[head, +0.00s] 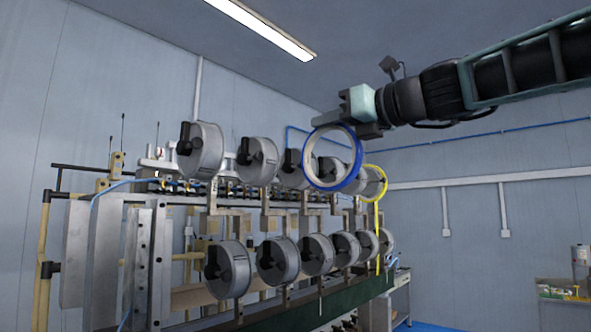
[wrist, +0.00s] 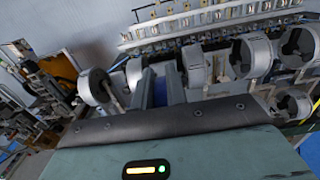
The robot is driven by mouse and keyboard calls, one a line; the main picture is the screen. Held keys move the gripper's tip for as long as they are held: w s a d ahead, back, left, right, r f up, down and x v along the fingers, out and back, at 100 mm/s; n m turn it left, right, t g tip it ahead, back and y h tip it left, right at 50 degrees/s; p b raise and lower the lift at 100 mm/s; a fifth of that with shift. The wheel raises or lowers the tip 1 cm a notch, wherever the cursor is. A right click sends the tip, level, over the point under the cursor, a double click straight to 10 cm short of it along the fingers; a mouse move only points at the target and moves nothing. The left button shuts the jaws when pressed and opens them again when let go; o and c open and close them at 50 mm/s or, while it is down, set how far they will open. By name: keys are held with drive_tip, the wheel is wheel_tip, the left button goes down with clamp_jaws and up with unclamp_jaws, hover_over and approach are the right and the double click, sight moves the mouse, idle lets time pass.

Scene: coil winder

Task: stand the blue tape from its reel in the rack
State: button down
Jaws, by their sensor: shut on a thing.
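The blue tape (head: 354,176) is a blue ring with a pale inner core. It hangs upright in the head view in front of the upper row of reels. My gripper (head: 340,128) is shut on the top of its rim. In the wrist view, a blue strip of the tape (wrist: 160,92) shows between my two fingers; the rest is hidden. Grey reels (head: 207,150) with black hubs stand in an upper and a lower row behind and below it. I cannot make out the rack for certain in either view.
A yellow ring (head: 381,185) with a hanging yellow strip is by the right end of the upper reels. A green bench edge (head: 300,318) runs below the lower row. A small stand with containers (head: 556,288) is at the lower right. The space by the right wall is open.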

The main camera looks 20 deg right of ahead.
drive_tip(key=shift+s+d, duration=0.3)
drive_tip(key=shift+s, duration=0.25)
drive_tip(key=shift+s+d+f+b, duration=0.1)
drive_tip(key=shift+s+d+b, duration=0.1)
drive_tip(key=shift+b, duration=0.65)
drive_tip(key=b+v, duration=0.2)
drive_tip(key=b, duration=0.1)
drive_tip(key=shift+b+v, duration=1.5)
drive_tip(key=shift+b, duration=0.3)
